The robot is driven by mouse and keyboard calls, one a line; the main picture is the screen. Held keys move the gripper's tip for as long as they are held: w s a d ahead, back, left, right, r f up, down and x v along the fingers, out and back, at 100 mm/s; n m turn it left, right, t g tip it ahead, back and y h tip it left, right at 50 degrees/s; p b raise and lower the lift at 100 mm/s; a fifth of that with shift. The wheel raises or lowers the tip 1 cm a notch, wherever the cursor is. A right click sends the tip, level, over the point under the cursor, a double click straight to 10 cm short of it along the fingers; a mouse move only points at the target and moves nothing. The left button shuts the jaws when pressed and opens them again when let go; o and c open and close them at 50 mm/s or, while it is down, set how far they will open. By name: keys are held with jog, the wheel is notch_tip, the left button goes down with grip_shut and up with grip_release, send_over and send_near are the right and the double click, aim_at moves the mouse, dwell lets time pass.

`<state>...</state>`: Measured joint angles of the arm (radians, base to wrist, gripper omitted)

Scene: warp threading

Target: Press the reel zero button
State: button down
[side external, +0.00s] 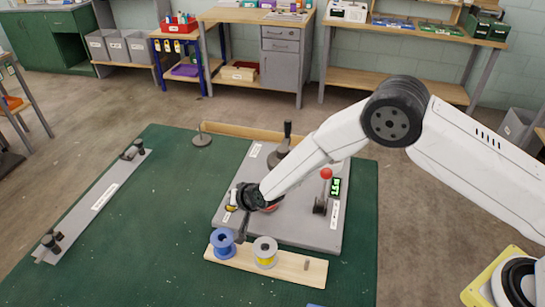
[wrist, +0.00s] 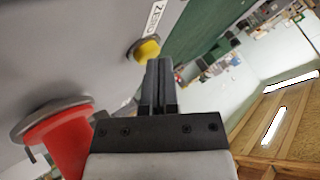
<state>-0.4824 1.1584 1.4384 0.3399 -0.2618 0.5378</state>
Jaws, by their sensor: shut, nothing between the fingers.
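The yellow button (wrist: 147,49) sits on the grey panel beside a white label reading ZERO (wrist: 155,18). My gripper (wrist: 160,65) is shut and empty, its dark fingertips close to the button in the wrist view. The tips overlap the button's lower right edge there; I cannot tell whether they touch it. In the side view the yellow button (side external: 231,208) shows at the left front of the grey panel (side external: 310,230), just by my dark wrist end. The fingertips are hard to make out there.
A red knob (wrist: 60,140) stands left of my fingers; part of it shows under my arm. A blue spool (side external: 222,243) and a yellow spool (side external: 265,252) stand on a wooden board in front.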

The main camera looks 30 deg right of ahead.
aim_at(233, 210)
jog(key=shift+s+a, duration=0.1)
jog(key=shift+a, duration=0.05)
jog(key=shift+r, duration=2.6)
